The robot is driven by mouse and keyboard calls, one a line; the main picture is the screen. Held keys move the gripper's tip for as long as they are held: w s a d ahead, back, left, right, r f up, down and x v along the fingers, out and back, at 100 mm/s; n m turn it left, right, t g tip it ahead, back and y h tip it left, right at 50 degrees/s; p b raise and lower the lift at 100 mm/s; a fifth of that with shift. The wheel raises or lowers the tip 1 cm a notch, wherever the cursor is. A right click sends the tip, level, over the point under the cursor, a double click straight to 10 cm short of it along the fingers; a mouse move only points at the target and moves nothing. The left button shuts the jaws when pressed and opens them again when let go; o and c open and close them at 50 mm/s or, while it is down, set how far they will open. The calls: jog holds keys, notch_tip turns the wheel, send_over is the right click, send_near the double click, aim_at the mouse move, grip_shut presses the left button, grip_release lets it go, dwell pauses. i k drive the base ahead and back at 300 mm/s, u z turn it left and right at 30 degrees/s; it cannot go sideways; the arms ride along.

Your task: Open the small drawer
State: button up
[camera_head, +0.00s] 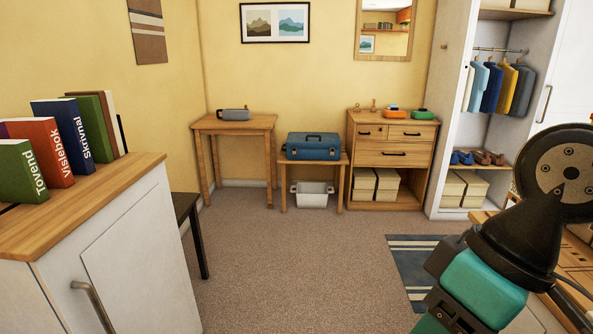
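A wooden chest (358,193) stands against the back wall, right of centre in the head view. It has two small drawers side by side at the top, a left one (371,137) and a right one (421,137). A wide drawer (368,156) is below them. Each drawer has a dark handle, and all look closed. A small dark spot, perhaps a keyhole, shows above the left small drawer's handle. My arm rises at the lower right, far in front of the chest. My gripper's fingers are not in view.
Carpet floor (290,265) is clear toward the chest. A striped rug (410,265) lies at right. A toolbox (313,146) sits on a low table left of the chest. A white cabinet (140,280) with books is near left; an open wardrobe (447,110) is right of the chest.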

aim_at(367, 127)
jog(key=u, duration=0.1)
jog(key=i, duration=2.05)
jog(key=z, duration=0.2)
jog(key=i, duration=2.05)
jog(key=z, duration=0.5)
jog(key=i, duration=1)
jog(key=z, duration=0.15)
